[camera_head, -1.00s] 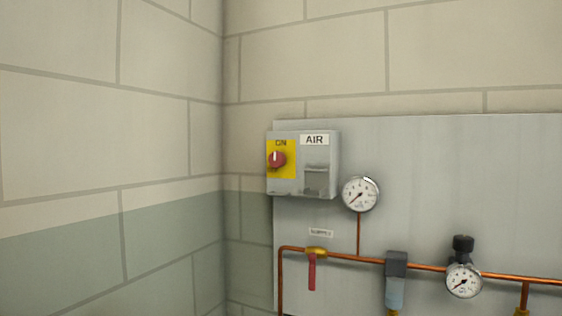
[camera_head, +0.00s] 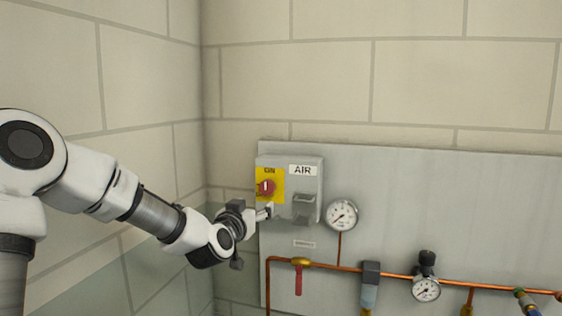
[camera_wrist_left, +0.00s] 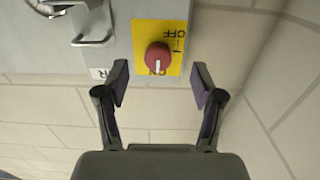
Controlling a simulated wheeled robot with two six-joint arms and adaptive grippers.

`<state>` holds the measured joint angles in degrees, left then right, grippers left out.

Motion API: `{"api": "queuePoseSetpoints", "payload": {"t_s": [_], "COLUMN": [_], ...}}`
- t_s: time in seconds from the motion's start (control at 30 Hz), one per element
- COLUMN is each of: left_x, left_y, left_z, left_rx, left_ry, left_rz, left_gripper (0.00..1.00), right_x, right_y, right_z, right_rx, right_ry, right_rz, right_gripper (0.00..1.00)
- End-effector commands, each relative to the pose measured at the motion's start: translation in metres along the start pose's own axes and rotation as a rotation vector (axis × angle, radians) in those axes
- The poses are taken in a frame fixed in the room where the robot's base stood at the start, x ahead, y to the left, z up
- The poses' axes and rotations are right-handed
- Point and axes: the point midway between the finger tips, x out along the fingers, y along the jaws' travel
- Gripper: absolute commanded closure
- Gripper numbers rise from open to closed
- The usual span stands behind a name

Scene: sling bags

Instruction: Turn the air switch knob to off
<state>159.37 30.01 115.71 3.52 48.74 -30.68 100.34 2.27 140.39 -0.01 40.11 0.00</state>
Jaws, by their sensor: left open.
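The air switch box (camera_head: 311,207) is grey, with an "AIR" label, and hangs on the wall panel. Its red knob (camera_head: 265,188) sits on a yellow plate (camera_head: 277,178), and its white mark points at "ON". In the left wrist view the knob (camera_wrist_left: 158,56) shows upside down, with "OFF" at the plate's other end. My left gripper (camera_head: 266,212) is just below and beside the knob. In the wrist view its two fingers (camera_wrist_left: 160,84) are open and apart, with nothing between them; the knob lies beyond the tips. My right gripper is not in view.
A metal latch (camera_head: 304,200) juts from the box right of the knob. A pressure gauge (camera_head: 342,215), a copper pipe (camera_head: 335,266) and a red-handled valve (camera_head: 298,280) are right of and below the box. A block wall (camera_head: 150,60) closes off the left.

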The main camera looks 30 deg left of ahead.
Motion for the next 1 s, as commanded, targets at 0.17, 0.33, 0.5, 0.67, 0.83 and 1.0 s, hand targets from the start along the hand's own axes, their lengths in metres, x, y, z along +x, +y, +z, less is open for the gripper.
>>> {"api": "queuePoseSetpoints", "payload": {"t_s": [0.17, 0.33, 0.5, 0.67, 0.83, 1.0], "left_x": [0.004, 0.035, 0.064, 0.074, 0.073, 0.073], "left_y": [-0.001, -0.001, -0.001, 0.000, 0.000, 0.000], "left_z": [-0.027, -0.029, -0.029, -0.026, -0.025, -0.025], "left_rx": [-0.009, -0.006, -0.006, -0.008, -0.008, -0.008], "left_ry": [0.031, 0.030, 0.030, 0.030, 0.030, 0.030], "left_rz": [0.000, -0.001, 0.000, 0.002, 0.002, 0.002], "left_gripper": [0.32, 0.32, 0.32, 0.32, 0.32, 0.93], "right_x": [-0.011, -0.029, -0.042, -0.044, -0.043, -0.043], "right_y": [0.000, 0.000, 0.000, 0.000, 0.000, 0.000], "right_z": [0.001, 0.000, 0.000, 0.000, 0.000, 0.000], "right_rx": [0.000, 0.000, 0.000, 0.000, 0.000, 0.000], "right_ry": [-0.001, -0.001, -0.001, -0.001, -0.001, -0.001], "right_rz": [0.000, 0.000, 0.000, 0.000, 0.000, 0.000], "right_gripper": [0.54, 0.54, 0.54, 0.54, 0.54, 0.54]}}
